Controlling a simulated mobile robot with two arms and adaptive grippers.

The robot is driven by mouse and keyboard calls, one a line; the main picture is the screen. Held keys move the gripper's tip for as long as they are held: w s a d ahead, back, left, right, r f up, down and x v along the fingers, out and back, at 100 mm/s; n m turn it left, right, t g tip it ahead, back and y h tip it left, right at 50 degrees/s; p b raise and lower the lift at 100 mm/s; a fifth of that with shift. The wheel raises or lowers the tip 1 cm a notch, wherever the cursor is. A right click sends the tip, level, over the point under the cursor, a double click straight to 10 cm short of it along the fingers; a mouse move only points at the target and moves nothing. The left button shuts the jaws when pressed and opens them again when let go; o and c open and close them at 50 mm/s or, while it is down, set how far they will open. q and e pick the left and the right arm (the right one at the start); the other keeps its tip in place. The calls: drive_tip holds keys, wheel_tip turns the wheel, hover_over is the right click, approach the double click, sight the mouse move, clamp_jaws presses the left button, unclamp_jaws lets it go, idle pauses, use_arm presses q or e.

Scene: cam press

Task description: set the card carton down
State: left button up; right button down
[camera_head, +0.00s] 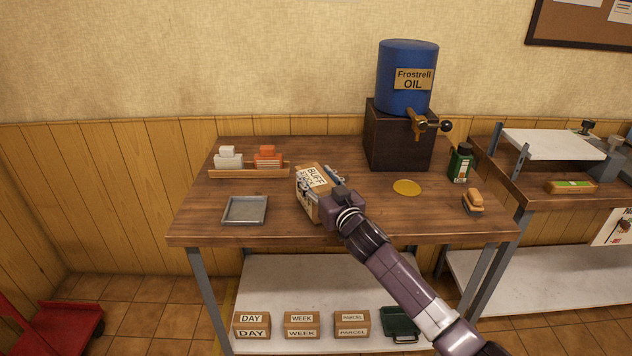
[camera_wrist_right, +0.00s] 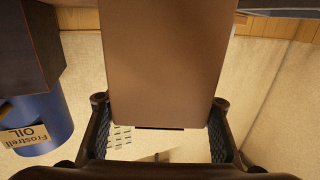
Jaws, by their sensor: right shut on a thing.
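The card carton (camera_head: 311,178) is a brown box with a printed label, partly readable as "BUFF", at the middle of the wooden table (camera_head: 285,228) in the head view. My right gripper (camera_head: 336,195) is shut on it from its right side. In the right wrist view the carton's plain brown face (camera_wrist_right: 165,55) fills the middle between the two fingers of the gripper (camera_wrist_right: 160,103). The carton looks upright and very low over the tabletop or on it; I cannot tell whether it touches. Its lower right part is hidden by the gripper. My left gripper is not in view.
A grey tray (camera_head: 245,222) is left of the carton, and a wooden rack (camera_head: 250,174) with white and orange items is behind left. A blue oil drum (camera_head: 405,95) on a dark stand, yellow disc (camera_head: 407,187), green bottle (camera_head: 460,163) and brush (camera_head: 473,204) are to the right.

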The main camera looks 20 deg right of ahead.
drive_tip(key=shift+f, duration=0.25)
drive_tip(key=c, duration=0.9)
unclamp_jaws()
drive_tip(key=shift+f, duration=0.2)
drive_tip(key=shift+c, duration=0.2)
drive_tip(key=shift+s, duration=0.15)
drive_tip(key=s+d, duration=0.1)
drive_tip(key=s, duration=1)
drive_tip(key=shift+s+d+b, duration=0.2)
drive_tip(key=shift+s+b, duration=0.2)
drive_tip(key=shift+b, duration=0.05)
